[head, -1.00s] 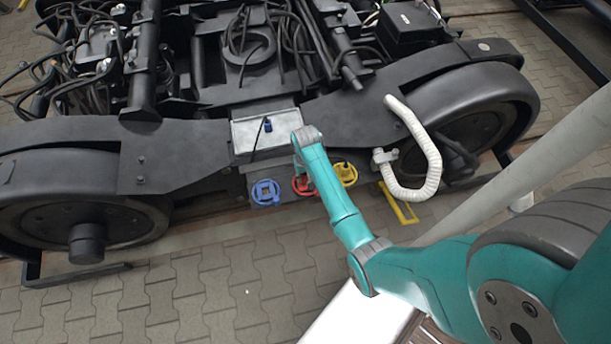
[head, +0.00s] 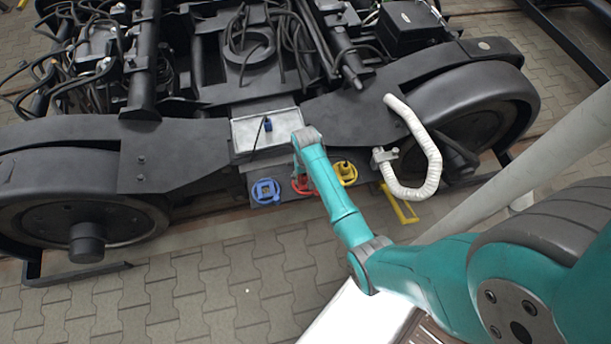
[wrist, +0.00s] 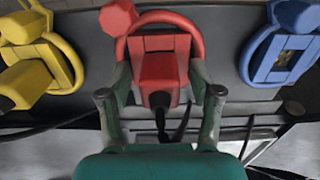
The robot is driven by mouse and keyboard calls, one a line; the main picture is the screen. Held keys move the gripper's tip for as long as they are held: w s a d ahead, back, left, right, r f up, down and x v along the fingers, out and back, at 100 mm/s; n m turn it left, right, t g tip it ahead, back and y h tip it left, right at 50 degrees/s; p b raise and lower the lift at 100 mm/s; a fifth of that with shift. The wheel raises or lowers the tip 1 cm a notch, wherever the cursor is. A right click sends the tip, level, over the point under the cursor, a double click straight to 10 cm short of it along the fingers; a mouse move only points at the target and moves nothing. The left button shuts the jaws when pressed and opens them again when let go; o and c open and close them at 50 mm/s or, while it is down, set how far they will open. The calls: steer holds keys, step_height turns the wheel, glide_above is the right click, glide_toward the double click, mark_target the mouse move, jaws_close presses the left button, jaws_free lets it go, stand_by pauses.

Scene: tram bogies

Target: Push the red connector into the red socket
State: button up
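The red connector (wrist: 158,78) is a boxy plug with a dark cable at its near end, in the wrist view. It lines up with the red socket (wrist: 193,34), a red ring with an open lid; how deep it sits cannot be told. My gripper (wrist: 160,72) has one finger on each side of the connector, tips close to the socket. Whether the fingers touch its sides is unclear. In the head view, the red socket (head: 300,186) shows beside my gripper (head: 301,175), which hides most of the connector.
A yellow socket (head: 346,173) with a yellow plug in it and a blue socket (head: 265,191) without a plug flank the red one. A blue plug (head: 268,126) rests on the grey box (head: 245,135) above. A white hose (head: 434,160) loops to the right. Paved floor in front is clear.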

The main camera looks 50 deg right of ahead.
step_height(320, 180, up, 12)
stand_by(0.7)
stand_by(0.4)
steer(key=s+a+f+n+t+h, duration=0.1)
steer(key=s+a+f+n+t, duration=0.15)
steer(key=s+a+f, duration=0.5)
steer(key=s+a+r+t, duration=0.3)
steer(key=s+a+t, duration=0.1)
steer(key=s+a, duration=0.35)
steer(key=s+a+r+n+t, duration=0.1)
steer(key=s+a+r+t, duration=0.1)
steer(key=s+r, duration=0.3)
steer(key=s+a+r+n+t, duration=0.2)
steer(key=s+r, duration=0.4)
steer(key=r, duration=0.6)
steer(key=s+a+r+n+t+y, duration=0.1)
steer(key=s+r+t, duration=0.3)
steer(key=r, duration=0.5)
steer(key=shift+s+a, duration=0.75)
steer(key=shift+s, duration=0.45)
steer(key=shift+d+r, duration=0.1)
